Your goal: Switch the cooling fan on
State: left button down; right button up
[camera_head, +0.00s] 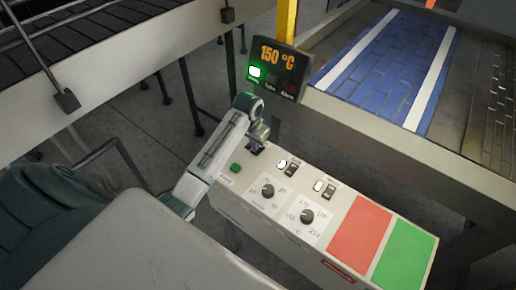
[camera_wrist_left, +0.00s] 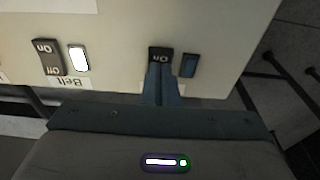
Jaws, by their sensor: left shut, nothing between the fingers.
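My left gripper (camera_head: 258,142) is shut and empty at the far left end of the control panel (camera_head: 228,198). In the left wrist view its closed fingertips (camera_wrist_left: 161,70) are over a black rocker switch (camera_wrist_left: 160,53), whose "On" end shows; the other end is hidden behind the fingers. I cannot tell whether they press it. The switch's own label is hidden. The small lamp (camera_wrist_left: 189,65) beside this switch is dark blue and unlit. My right gripper is not in view.
The neighbouring Belt switch (camera_wrist_left: 48,57) has a lit white lamp (camera_wrist_left: 79,57). The panel also holds another switch (camera_head: 329,191), two dials (camera_head: 307,216), a green button (camera_head: 235,168), and red (camera_head: 359,240) and green (camera_head: 404,255) pads. A display (camera_head: 278,68) reads 150 °C behind it.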

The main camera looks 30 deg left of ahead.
aim_at(255, 152)
pick_arm(q)
jog(key=shift+f, duration=0.45)
jog(key=shift+f, duration=0.4)
dwell(0.3)
jog(key=shift+r, duration=0.1)
jog(key=shift+r+p, duration=0.5)
jog(key=shift+r, duration=2.95)
jog(key=shift+f, duration=0.1)
